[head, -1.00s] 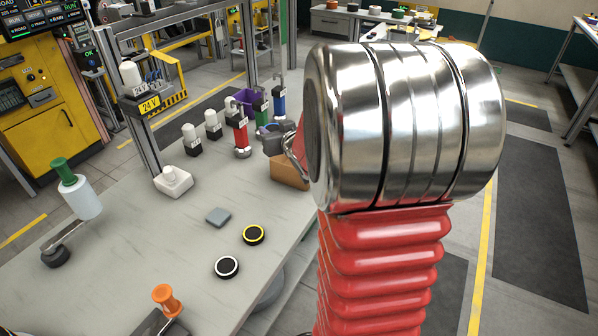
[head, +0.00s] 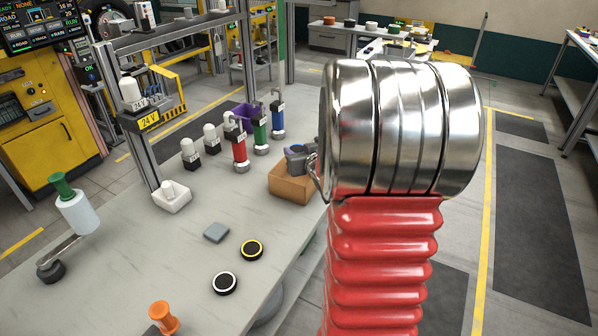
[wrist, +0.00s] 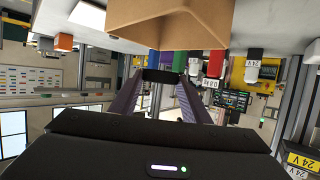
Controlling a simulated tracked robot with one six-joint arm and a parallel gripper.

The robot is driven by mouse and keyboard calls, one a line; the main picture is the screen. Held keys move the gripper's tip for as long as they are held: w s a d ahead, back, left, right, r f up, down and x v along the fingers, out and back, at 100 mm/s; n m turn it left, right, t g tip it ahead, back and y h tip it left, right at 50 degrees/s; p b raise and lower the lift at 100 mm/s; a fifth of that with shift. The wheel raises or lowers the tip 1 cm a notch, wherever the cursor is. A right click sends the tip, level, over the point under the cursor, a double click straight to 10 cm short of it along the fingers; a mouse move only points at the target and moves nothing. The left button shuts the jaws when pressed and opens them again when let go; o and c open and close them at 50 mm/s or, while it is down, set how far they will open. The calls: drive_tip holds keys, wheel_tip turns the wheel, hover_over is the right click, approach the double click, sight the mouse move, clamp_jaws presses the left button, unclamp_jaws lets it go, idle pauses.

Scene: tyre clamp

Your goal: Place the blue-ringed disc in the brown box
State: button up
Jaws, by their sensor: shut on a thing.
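The brown box (head: 292,189) stands near the right edge of the table in the head view, partly behind my arm. The box (wrist: 165,27) fills the top middle of the wrist view, which is upside down. My gripper (wrist: 160,92) is shut on a dark disc (wrist: 159,75), seen edge-on between the fingertips. Its ring colour cannot be made out. In the head view my gripper (head: 299,153) shows only in part, just above and behind the box's rim. I cannot tell whether the disc is over the opening.
A yellow-ringed disc (head: 252,250), a white-ringed disc (head: 225,283) and a grey square block (head: 216,232) lie in front. Red (head: 239,150), green (head: 260,135) and blue (head: 278,118) bottles stand left of and behind the box.

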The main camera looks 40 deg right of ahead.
drive_tip(key=shift+f, duration=1.2)
drive_tip(key=shift+f, duration=1.85)
drive_tip(key=shift+f, duration=0.25)
drive_tip(key=shift+f, duration=0.3)
